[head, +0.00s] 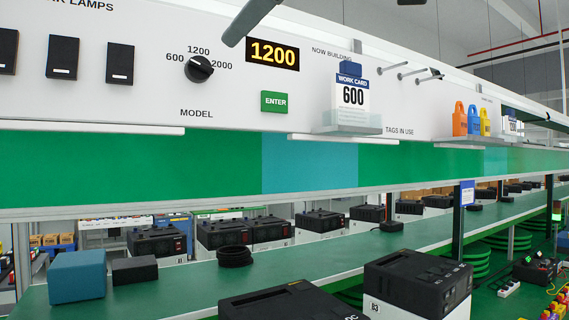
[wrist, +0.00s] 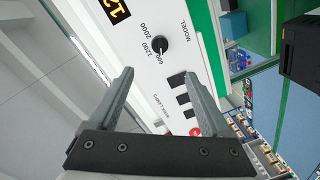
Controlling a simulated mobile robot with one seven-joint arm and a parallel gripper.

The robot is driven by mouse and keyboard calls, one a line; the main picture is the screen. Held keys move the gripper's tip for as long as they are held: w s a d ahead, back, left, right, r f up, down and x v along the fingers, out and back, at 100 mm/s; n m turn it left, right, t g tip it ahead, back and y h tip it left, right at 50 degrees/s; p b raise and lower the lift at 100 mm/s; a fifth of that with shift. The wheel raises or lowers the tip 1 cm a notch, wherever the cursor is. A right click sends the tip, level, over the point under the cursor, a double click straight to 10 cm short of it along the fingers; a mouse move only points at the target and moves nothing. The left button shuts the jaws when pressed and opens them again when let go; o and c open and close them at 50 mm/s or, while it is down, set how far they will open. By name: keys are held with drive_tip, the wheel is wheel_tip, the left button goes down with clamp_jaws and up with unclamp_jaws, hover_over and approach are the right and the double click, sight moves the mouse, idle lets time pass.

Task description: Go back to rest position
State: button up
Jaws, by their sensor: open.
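My gripper (wrist: 160,75) is open and empty in the wrist view, with its two grey fingers apart and pointing toward the white panel. In the head view, only a grey finger-like part shows at the top edge; the rest is out of frame. The white control panel (head: 130,95) has a black MODEL knob (head: 199,69) marked 600, 1200 and 2000, which also shows in the wrist view (wrist: 160,44). Its exact pointing is too small to tell. The display (head: 272,53) reads 1200. A green ENTER button (head: 275,102) sits below it.
Orange, blue and yellow tags (head: 472,120) stand on a small ledge.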

drive_tip(key=w+d+f+m+g+h, duration=0.1)
drive_tip(key=w+d+f+m+h, duration=0.15)
drive_tip(key=f, duration=0.55)
drive_tip(key=w+d+f+m+g+h, duration=0.1)
drive_tip(key=d+f+m+h, duration=0.2)
drive_tip(key=f, duration=0.6)
drive_tip(key=w+d+f+m+g+h, duration=0.15)
drive_tip(key=f+m, duration=0.25)
drive_tip(key=f, duration=0.4)
drive_tip(key=s+d+f+m+g, duration=0.1)
drive_tip(key=s+d+f+m, duration=0.2)
drive_tip(key=f, duration=0.6)
drive_tip(key=s+d+f+m+g+h, duration=0.1)
drive_tip(key=s+d+f+m+g, duration=0.1)
drive_tip(key=f, duration=0.8)
drive_tip(key=s+d+f+m+g+h, duration=0.1)
drive_tip(key=s+d+f+m, duration=0.3)
drive_tip(key=f, duration=0.5)
drive_tip(key=shift+s+d+f+g, duration=0.4)
drive_tip(key=shift+d+g, duration=0.25)
drive_tip(key=shift+d, duration=0.05)
